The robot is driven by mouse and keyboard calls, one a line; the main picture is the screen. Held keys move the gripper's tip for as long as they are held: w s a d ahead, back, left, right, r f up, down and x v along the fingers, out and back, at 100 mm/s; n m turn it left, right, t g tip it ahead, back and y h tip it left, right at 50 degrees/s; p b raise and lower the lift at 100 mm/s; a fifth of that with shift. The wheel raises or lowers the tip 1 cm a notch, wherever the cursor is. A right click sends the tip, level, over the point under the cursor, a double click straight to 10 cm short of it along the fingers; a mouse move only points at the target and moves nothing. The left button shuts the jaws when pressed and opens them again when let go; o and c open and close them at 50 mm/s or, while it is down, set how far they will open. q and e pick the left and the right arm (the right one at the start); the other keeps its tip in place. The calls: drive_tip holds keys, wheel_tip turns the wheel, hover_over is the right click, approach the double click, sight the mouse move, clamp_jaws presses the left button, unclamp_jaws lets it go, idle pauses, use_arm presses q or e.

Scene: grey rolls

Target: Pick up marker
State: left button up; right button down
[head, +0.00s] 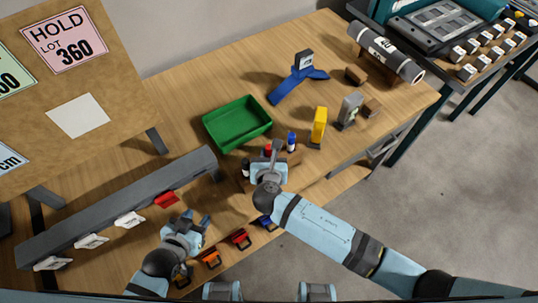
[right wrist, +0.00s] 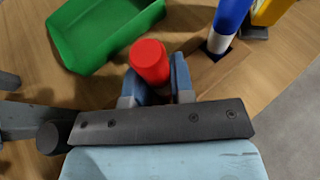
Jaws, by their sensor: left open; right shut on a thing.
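My right gripper (head: 272,160) is shut on a red-capped marker (right wrist: 150,60), whose red top shows between the two fingers in the right wrist view. The red top also shows small in the head view (head: 268,148). A blue marker with a white lower part (right wrist: 228,25) stands in the wooden holder (right wrist: 215,68) beside it. In the head view the blue marker (head: 291,141) is just right of my right gripper, and a dark marker (head: 245,167) is to its left. The red marker's lower end is hidden. My left gripper (head: 192,222) is open and empty over the table's front left.
A green bin (head: 237,122) lies behind the holder. A yellow object (head: 319,125), a grey object (head: 349,110) and a blue stand (head: 298,78) are to the right. A long grey rail (head: 120,205) with tags lies left. Colored clips (head: 241,238) line the front edge.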

use_arm(q)
drive_tip(key=shift+w+r+p, duration=0.1)
drive_tip(key=shift+r+p, duration=0.25)
drive_tip(key=shift+r, duration=0.1)
use_arm(e)
wheel_tip(320, 180, up, 20)
drive_tip(key=c, duration=1.6)
unclamp_jaws()
use_arm(q)
drive_tip(key=shift+f, duration=0.1)
use_arm(e)
clamp_jaws()
use_arm(q)
drive_tip(key=shift+r+p, duration=0.75)
drive_tip(key=shift+p, duration=0.05)
drive_tip(key=shift+n+y, duration=0.3)
drive_tip(key=shift+n, duration=0.1)
drive_tip(key=shift+s+a+r+p, duration=0.1)
drive_tip(key=shift+a+r+p, duration=0.15)
drive_tip(key=shift+r+p, duration=0.95)
drive_tip(key=shift+s+a+r+p, duration=0.15)
drive_tip(key=shift+r+p, duration=0.6)
drive_tip(key=shift+p, duration=0.75)
use_arm(e)
wheel_tip(320, 180, up, 7)
